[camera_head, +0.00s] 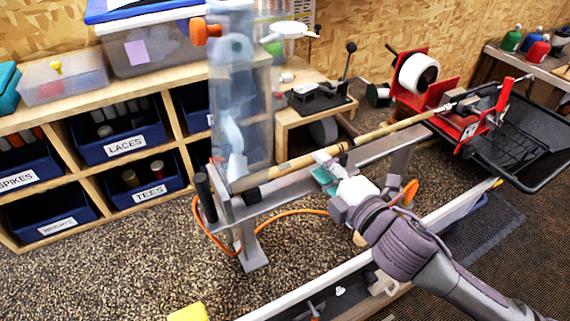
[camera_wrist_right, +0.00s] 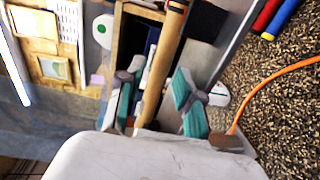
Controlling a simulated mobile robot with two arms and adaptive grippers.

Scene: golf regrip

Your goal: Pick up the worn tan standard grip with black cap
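A long tan rod, which looks like the worn tan grip (camera_head: 290,166), lies slanted along the metal rail on the bench in the head view. Dark bands show partway along it. A black piece (camera_head: 252,196) sits by its lower left end; I cannot tell if this is its cap. My right gripper (camera_head: 325,170) is at the rod's middle. In the right wrist view, the tan rod (camera_wrist_right: 165,62) runs between the spread teal-padded fingers of my right gripper (camera_wrist_right: 158,103). Gaps show on both sides of it. My left gripper is not in view.
A clear upright column (camera_head: 232,80) stands near the rod's left end. A red clamp (camera_head: 468,128) and a white tape roll (camera_head: 417,74) are at the right. A black basket (camera_head: 515,150) is beyond. Shelves with blue bins (camera_head: 112,142) stand left. An orange hose (camera_head: 290,213) hangs below.

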